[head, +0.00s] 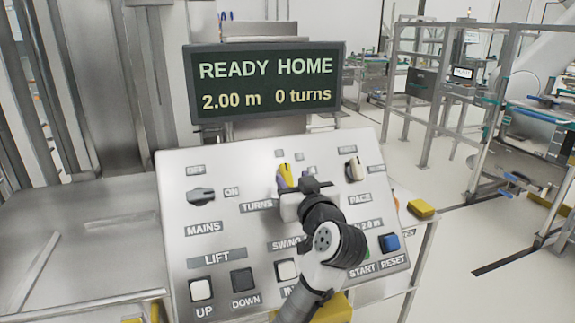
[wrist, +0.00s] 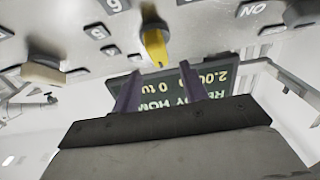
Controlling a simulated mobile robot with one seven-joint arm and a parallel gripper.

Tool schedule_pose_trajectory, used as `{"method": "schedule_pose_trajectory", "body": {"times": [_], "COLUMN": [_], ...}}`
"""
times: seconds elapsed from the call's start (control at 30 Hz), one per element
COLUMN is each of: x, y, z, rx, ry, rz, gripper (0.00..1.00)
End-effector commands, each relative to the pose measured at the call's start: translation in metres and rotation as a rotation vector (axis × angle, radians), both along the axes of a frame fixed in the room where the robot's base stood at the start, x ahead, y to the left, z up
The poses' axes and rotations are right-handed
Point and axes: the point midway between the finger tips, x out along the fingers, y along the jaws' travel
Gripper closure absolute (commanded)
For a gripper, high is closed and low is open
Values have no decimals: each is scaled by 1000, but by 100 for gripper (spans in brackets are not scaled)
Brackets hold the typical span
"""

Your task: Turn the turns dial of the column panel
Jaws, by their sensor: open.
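The turns dial (head: 285,172) is a yellow pointer knob on the upper middle of the sloped column panel (head: 225,170), above the TURNS label. In the wrist view the yellow dial (wrist: 156,46) points down the picture. My gripper (head: 292,184) is over the panel at the dial and partly hides it in the head view. In the wrist view my gripper (wrist: 158,74) is open, with one purple finger on each side of the dial's tip. I cannot tell whether either finger touches it.
The display (head: 265,82) above the panel reads READY HOME, 2.00 m, 0 turns. The black MAINS knob (head: 201,195) is to the left, the cream PACE knob (head: 355,169) to the right. UP (head: 201,290), DOWN (head: 243,281) and blue RESET (head: 389,243) buttons are lower down.

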Motion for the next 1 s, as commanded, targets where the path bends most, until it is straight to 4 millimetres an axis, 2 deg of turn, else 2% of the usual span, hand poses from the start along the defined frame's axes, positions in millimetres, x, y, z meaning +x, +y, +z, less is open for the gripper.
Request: {"method": "schedule_pose_trajectory", "body": {"times": [0.1,0.3,0.47,0.7,0.77,1.0], "x": [23,48,55,56,56,56], "y": [9,16,18,18,18,18], "z": [3,2,0,0,0,0], "rx": [1,1,-1,-1,-1,-1], "ry": [3,0,0,0,0,0], "rz": [4,1,0,0,0,0], "gripper": [56,56,56,56,62,93]}}
